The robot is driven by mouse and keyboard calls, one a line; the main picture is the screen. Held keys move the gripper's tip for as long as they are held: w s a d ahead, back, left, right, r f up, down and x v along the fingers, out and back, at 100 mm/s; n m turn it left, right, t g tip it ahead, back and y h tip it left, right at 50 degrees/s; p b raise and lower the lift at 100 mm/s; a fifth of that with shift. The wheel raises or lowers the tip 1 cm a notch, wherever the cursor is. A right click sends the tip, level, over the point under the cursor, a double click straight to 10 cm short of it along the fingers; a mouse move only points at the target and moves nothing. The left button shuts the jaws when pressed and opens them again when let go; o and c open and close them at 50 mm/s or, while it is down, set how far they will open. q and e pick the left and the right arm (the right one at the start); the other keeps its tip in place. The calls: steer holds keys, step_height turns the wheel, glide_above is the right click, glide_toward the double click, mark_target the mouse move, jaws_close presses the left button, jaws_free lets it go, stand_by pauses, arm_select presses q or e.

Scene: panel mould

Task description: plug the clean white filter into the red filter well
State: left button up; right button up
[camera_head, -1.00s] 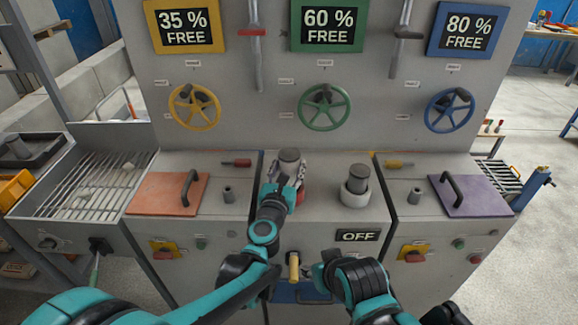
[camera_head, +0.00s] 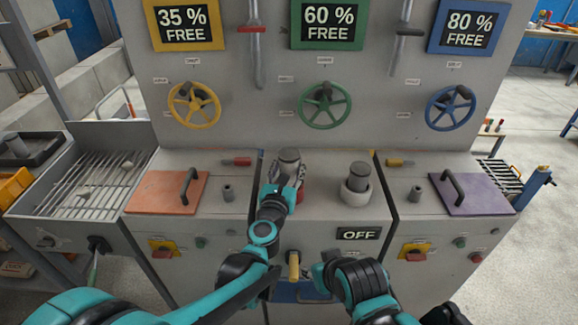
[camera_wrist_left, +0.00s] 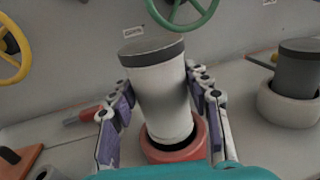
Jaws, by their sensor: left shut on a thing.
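The white filter (camera_wrist_left: 160,95), with a dark grey cap, stands nearly upright in the left wrist view, leaning slightly. My left gripper (camera_wrist_left: 163,108) is shut on its sides. The filter's lower end is at the mouth of the red filter well (camera_wrist_left: 180,153); dark opening shows on the near side, and I cannot tell how deep the filter sits. In the head view the filter's cap (camera_head: 289,155) shows above my left gripper (camera_head: 287,172), which hides most of the filter and the well. My right gripper (camera_head: 322,271) is low at the front; its fingers are unclear.
A white well (camera_head: 354,196) with a grey cylinder in it stands to the right. A yellow handle (camera_head: 293,265) is on the front panel beside my right gripper. Orange (camera_head: 165,193) and purple (camera_head: 473,193) lids flank the middle section. Handwheels are on the wall behind.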

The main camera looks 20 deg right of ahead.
arm_select(q)
steer(key=shift+f+b, duration=1.9)
steer(key=shift+f, duration=0.45)
steer(key=o, duration=1.3)
steer(key=shift+o, duration=0.2)
steer(key=v, duration=1.2)
